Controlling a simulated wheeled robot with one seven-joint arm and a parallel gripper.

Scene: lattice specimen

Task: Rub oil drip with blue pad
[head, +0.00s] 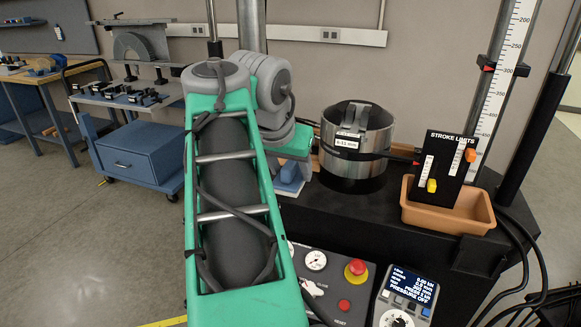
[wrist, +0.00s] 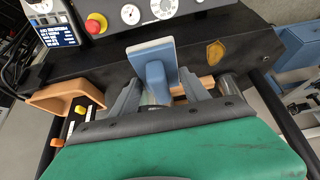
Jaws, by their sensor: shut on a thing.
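The blue pad (wrist: 150,52) has a pale rubbing face and a blue handle block. My gripper (wrist: 158,92) is shut on that handle, with a grey finger on each side. The pad is tilted, and its far edge points toward the control panel. A brown oil drip (wrist: 215,53) marks the black machine bed, right of the pad in the wrist view and apart from it in the picture. In the head view the blue pad (head: 289,180) shows partly beside my green arm; the drip and most of my gripper are hidden there.
A metal cylinder (head: 356,140) stands on the black bed (head: 350,215). The control panel (head: 322,280) with a red button lies at the front edge. A tan piece (wrist: 203,84) lies behind my fingers.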

